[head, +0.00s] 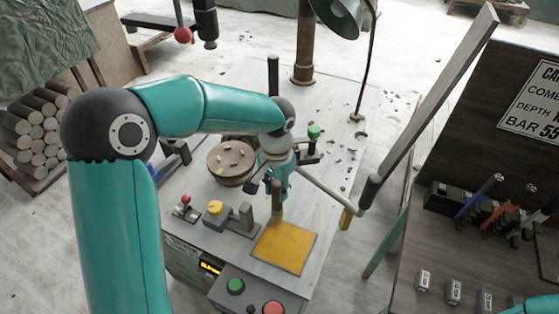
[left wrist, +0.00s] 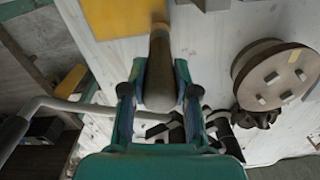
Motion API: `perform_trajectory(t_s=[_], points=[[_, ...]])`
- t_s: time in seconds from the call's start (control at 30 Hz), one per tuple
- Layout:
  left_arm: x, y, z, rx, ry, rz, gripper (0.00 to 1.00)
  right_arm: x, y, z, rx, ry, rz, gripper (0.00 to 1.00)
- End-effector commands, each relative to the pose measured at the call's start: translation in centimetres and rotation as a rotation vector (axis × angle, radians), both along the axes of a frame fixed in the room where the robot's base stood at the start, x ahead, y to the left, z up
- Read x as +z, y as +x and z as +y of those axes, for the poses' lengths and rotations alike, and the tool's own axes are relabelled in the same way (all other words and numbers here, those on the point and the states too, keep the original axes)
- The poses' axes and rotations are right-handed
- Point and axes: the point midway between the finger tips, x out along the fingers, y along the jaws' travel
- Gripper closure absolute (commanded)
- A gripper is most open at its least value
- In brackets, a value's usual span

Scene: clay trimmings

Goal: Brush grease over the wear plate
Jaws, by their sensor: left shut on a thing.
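The wear plate (head: 285,250) is a flat, square, yellow-orange plate on the pale bench; I cannot tell whether that colour is grease. Part of it shows at the top of the left wrist view (left wrist: 112,18). My left gripper (head: 275,192) is above the plate's far edge, shut on the brush (head: 277,208), a brown rod pointing down. In the left wrist view the brush (left wrist: 160,65) lies between my two fingers (left wrist: 158,95), its far end over the plate. I cannot tell whether its tip touches the plate. My right gripper is out of view.
A round wheel (head: 231,158) with bits on it stands left of my gripper. A yellow knob (head: 214,208) and a red-knobbed lever (head: 185,200) stand left of the plate; green (head: 235,286) and red (head: 272,307) buttons are in front. A grey bar (head: 330,190) with a dark grip reaches right.

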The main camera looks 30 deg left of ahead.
Motion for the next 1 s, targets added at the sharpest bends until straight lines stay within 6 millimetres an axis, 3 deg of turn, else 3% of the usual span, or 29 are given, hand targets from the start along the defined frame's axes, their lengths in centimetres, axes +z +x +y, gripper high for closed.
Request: perform_trajectory(t_s=[0.1,0.6,1.0], points=[[2.5,0.0,0.0,0.001,-0.001,-0.004,1.0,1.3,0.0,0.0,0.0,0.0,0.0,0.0],[6.9,-0.1,0.2,0.005,-0.001,-0.003,1.0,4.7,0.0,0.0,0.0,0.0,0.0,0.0],[8.1,-0.2,0.2,0.005,-0.001,-0.001,1.0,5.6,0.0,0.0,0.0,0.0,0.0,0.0]])
